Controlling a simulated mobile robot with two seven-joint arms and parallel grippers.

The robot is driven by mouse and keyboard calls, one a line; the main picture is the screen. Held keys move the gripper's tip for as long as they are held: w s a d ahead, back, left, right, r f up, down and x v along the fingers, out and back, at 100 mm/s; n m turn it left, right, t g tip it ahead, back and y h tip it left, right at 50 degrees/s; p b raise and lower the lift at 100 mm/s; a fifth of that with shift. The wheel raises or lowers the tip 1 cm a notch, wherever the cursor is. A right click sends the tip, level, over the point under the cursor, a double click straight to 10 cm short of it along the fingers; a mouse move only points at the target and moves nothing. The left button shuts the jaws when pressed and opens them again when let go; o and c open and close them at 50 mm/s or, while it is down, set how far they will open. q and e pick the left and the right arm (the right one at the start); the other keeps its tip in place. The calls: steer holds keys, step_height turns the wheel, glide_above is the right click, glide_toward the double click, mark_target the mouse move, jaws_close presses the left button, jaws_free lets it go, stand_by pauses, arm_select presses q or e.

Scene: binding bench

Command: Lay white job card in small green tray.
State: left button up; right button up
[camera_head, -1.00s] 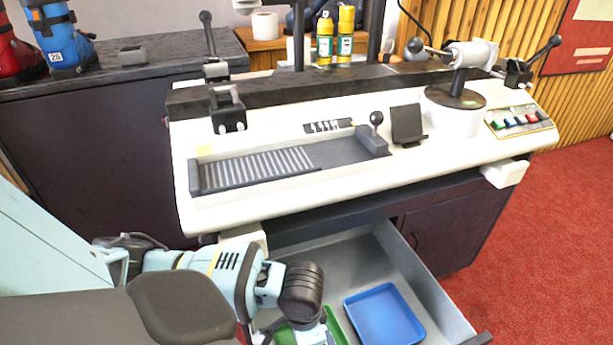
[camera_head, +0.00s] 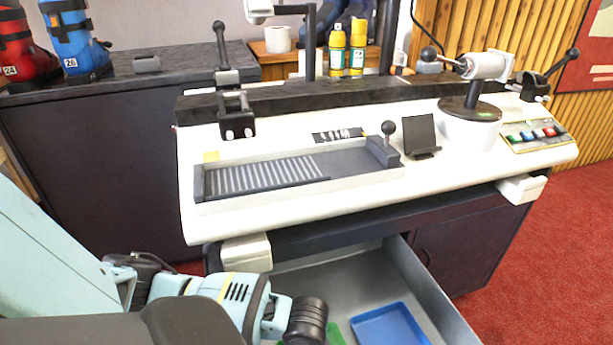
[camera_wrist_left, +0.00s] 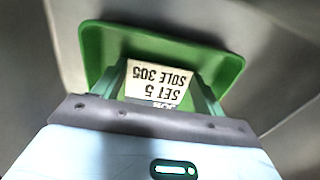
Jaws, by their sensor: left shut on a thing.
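The white job card (camera_wrist_left: 157,82) shows in the left wrist view with dark print, upside down to me, reading "SET 5 SOLE 305". My left gripper (camera_wrist_left: 162,88) is shut on it, a finger at each side. The small green tray (camera_wrist_left: 228,68) is behind the card and fingers in that view; I cannot tell the gap between card and tray floor. In the head view only a sliver of the green tray (camera_head: 336,334) shows beside my left wrist, and the left fingers and card are hidden. My right gripper is not in view.
The tray is in an open grey drawer (camera_head: 432,290) under the bench. A blue tray (camera_head: 392,326) lies to its right. The white bench top (camera_head: 320,205) overhangs the drawer's back. Drawer walls surround the gripper.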

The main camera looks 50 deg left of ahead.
arm_select(q)
steer(key=shift+s+f, duration=0.2)
steer(key=shift+f, duration=0.2)
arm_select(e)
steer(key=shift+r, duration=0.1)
arm_select(q)
steer(key=shift+s+f, duration=0.2)
steer(key=shift+f, duration=0.15)
steer(key=o, duration=0.9)
steer(key=shift+o, duration=1.3)
steer(key=shift+w+r, duration=0.15)
steer(key=shift+r, duration=0.3)
step_height(320, 180, up, 13)
steer(key=p, duration=0.5)
steer(key=shift+w+f, duration=0.2)
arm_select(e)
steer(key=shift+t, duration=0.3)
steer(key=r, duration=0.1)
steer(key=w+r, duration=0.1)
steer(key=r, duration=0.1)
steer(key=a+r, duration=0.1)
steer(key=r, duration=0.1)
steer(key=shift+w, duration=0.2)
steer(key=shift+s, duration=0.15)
